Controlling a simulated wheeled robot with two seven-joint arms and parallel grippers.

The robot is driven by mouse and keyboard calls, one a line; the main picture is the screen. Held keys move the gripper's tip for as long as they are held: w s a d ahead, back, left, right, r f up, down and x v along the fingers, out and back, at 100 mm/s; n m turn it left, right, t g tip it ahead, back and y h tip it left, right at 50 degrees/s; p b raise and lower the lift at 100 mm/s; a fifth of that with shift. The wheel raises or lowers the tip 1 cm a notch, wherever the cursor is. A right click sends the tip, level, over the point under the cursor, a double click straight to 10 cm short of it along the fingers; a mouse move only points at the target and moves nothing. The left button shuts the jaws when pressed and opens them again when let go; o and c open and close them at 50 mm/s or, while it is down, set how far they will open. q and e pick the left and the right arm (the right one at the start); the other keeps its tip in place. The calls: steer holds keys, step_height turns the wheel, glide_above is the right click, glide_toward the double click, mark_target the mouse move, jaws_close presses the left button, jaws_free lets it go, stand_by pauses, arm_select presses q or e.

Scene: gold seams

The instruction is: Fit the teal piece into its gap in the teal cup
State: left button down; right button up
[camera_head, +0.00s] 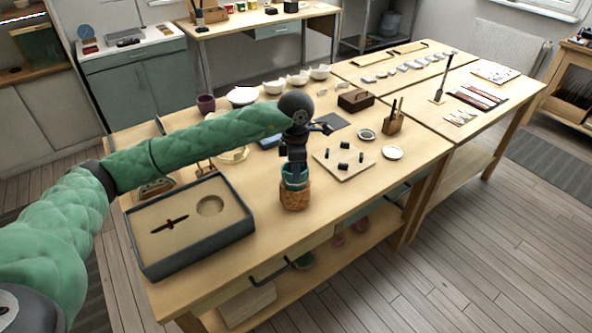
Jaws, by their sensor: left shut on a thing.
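The teal cup (294,182) sits upright in a tan woven holder (295,198) near the front of the bench. My left gripper (293,171) points straight down at the cup's rim, its tips at the cup's opening. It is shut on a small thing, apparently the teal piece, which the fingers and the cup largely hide. I cannot tell whether the piece touches the gap. The gap itself is not clear from here. My right gripper is not in view.
A dark tray (192,258) with a tan insert holding a thin tool lies left of the cup. A pale board (344,172) with several dark pieces lies to the right. A wooden box (355,100), a brush pot (393,123) and white bowls (298,78) stand farther back.

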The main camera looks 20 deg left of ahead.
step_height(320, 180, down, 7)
steer(key=b, duration=0.7)
stand_by(7.0)
